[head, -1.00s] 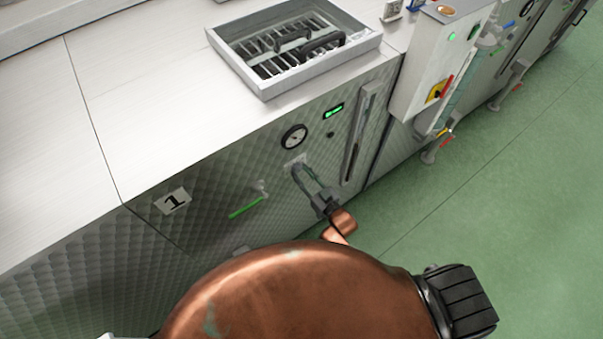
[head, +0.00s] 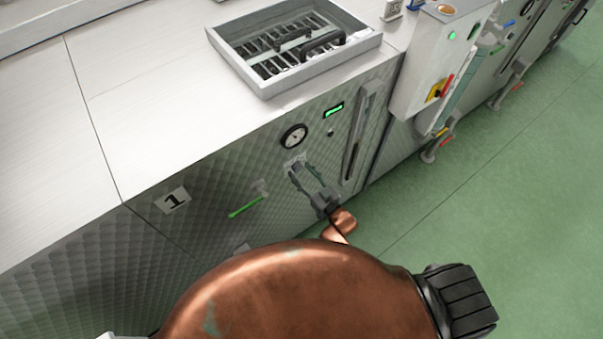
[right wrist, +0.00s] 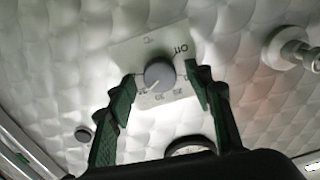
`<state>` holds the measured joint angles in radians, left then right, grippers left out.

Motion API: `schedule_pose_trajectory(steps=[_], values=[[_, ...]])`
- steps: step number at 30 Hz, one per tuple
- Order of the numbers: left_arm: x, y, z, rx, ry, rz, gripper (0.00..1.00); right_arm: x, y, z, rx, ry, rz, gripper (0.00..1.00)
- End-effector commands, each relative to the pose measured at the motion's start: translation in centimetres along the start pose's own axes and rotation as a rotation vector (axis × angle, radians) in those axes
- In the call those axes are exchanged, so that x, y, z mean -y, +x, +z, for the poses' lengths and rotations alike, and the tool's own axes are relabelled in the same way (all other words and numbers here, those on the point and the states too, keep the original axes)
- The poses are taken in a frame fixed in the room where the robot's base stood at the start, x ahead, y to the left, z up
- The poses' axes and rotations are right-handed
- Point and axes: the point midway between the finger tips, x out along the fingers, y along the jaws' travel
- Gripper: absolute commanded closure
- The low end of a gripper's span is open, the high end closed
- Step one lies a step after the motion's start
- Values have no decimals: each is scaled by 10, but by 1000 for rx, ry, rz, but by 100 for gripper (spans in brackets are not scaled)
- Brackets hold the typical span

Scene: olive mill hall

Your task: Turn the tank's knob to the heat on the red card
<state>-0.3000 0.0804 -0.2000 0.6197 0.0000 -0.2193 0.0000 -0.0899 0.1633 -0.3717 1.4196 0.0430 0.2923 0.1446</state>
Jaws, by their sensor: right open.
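The tank's grey round knob (right wrist: 160,74) sits on a pale dial plate (right wrist: 125,52) marked OFF and with several small numbers, seen turned over in the right wrist view. Its white pointer line points to the lower left, toward one of the numbers. My right gripper (right wrist: 161,84) is open, one finger on each side of the knob; I cannot tell whether either touches it. In the head view, my right gripper (head: 303,174) reaches the tank front (head: 240,180) under the round gauge and covers most of the knob. No red card shows. My left gripper is not in view.
A round gauge (head: 294,136) and a green-lit display (head: 333,110) are above the knob. A control box (head: 430,70) juts out at right.

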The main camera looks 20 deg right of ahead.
Motion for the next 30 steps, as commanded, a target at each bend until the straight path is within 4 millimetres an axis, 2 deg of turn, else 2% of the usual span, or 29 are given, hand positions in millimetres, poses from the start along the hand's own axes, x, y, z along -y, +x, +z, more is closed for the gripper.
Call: schedule_pose_trajectory(steps=[5, 15, 21, 30], values=[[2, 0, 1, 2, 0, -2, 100, 0, -12, 1, 1, 0, 1, 53], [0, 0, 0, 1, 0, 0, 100, 0, -80, 1, 2, 0, 1, 53], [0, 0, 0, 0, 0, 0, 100, 0, -110, 1, 2, 0, 0, 53], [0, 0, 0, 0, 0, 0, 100, 0, -121, 0, 0, 0, 0, 53]])
